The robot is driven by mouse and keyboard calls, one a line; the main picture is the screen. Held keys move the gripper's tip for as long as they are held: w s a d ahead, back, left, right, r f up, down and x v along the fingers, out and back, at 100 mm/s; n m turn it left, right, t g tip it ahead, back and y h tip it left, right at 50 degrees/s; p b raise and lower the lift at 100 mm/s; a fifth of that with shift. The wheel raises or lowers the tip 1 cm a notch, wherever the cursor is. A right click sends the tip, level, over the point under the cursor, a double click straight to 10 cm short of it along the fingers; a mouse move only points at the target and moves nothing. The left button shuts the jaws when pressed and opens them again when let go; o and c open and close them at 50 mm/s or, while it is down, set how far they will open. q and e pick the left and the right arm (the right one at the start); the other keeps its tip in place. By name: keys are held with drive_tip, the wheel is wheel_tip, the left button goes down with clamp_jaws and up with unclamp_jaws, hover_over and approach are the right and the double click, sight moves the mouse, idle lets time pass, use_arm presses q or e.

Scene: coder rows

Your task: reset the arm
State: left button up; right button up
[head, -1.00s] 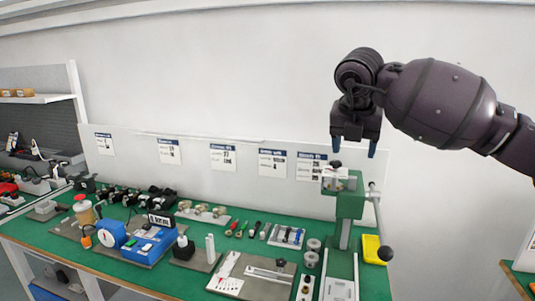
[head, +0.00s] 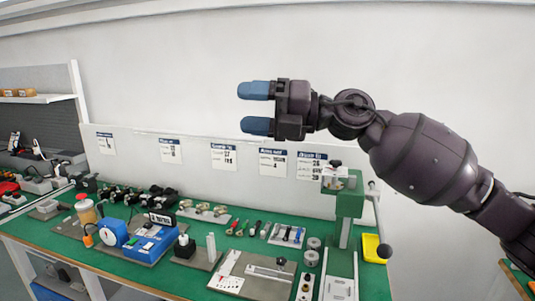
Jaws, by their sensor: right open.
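My right gripper (head: 257,108) is raised in front of the white wall, above the back of the green workbench. Its two blue fingertips point left and stand apart, with nothing between them. The dark purple right arm (head: 425,160) reaches in from the right edge. The gripper touches nothing. My left gripper is not in view.
Below stands a green press (head: 349,203) with a black-knobbed lever. A yellow tray (head: 371,246) is beside it. The green bench (head: 205,279) carries a blue device (head: 150,245), gauges and several small tools. Paper labels (head: 223,157) hang on the low back panel. The air above is free.

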drive_tip(key=w+d+f+m+t+h, duration=0.3)
drive_tip(key=d+f+m+t, duration=0.5)
drive_tip(key=m, duration=0.4)
drive_tip(key=w+d+f+m+t+h, duration=0.25)
drive_tip(key=d+f+m+t, duration=0.25)
drive_tip(key=f+m+t, duration=0.6)
drive_tip(key=s+d+f+m+g+h, duration=0.25)
drive_tip(key=d+f+m+h, duration=0.2)
drive_tip(key=f, duration=0.45)
drive_tip(key=s+d+f+m+g+h, duration=0.1)
drive_tip(key=s+d+f+m+h, duration=0.3)
drive_tip(key=f+m, duration=0.3)
drive_tip(key=s+d+f+m+g+h, duration=0.2)
drive_tip(key=s+d+f, duration=0.2)
drive_tip(key=s+f, duration=0.8)
drive_tip(key=s+d+f+m+g+h, duration=0.2)
drive_tip(key=s+d+f+m+g, duration=0.1)
drive_tip(key=s+f, duration=0.9)
drive_tip(key=shift+s+d+f+h, duration=0.15)
drive_tip(key=shift+s+d+h, duration=0.25)
drive_tip(key=shift+d, duration=0.45)
